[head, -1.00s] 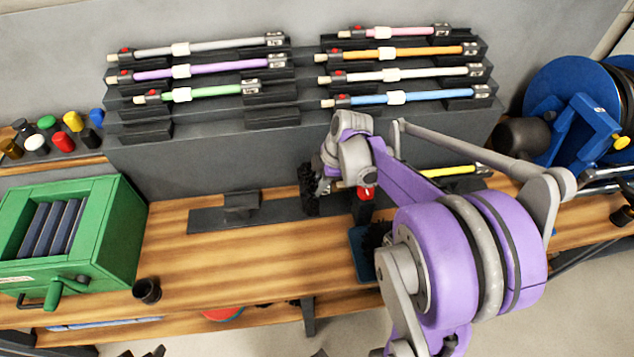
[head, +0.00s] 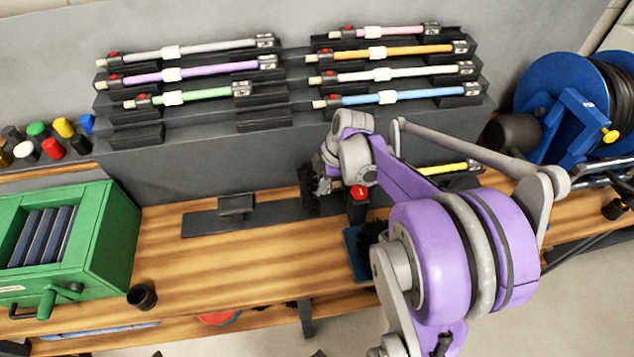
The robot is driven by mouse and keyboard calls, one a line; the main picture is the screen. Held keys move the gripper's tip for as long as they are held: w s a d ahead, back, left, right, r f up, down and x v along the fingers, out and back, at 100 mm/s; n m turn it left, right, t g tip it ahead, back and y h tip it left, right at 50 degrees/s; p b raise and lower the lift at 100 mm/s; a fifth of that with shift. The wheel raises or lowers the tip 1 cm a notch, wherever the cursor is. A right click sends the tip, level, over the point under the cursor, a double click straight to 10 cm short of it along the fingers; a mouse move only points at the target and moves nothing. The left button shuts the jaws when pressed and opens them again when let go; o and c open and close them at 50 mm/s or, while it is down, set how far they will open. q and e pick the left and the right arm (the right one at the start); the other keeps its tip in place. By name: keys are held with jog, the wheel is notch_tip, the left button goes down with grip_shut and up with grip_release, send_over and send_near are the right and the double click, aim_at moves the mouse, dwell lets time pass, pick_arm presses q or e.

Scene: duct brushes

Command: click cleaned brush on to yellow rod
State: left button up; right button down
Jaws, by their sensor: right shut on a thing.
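The yellow rod (head: 445,168) lies at the back of the bench, and my right arm hides much of it. A black end piece with a red button (head: 358,192) shows just left of my arm, seemingly in line with the rod. My right gripper (head: 328,178) is beside this end piece, on its left. It is shut on a black bristly brush (head: 311,192), held close to the end piece. I cannot tell whether brush and rod touch; the gripper hides that spot. My left gripper is not in view.
A stepped rack (head: 200,140) holds several coloured rods. A dark holder (head: 236,205) stands empty on the bench. A second black brush (head: 373,234) is by a blue tray (head: 352,256), partly behind my arm. A green crank box (head: 110,235) stands left. The bench middle is clear.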

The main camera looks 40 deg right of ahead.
jog(key=shift+s+d, duration=0.35)
jog(key=shift+d, duration=0.25)
jog(key=shift+s+d, duration=0.3)
jog(key=shift+d, duration=0.25)
jog(key=shift+c, duration=2.1)
grip_release()
jog(key=shift+a, duration=0.1)
jog(key=v, duration=1.1)
jog(key=shift+p, duration=0.3)
jog(key=shift+a+f, duration=0.1)
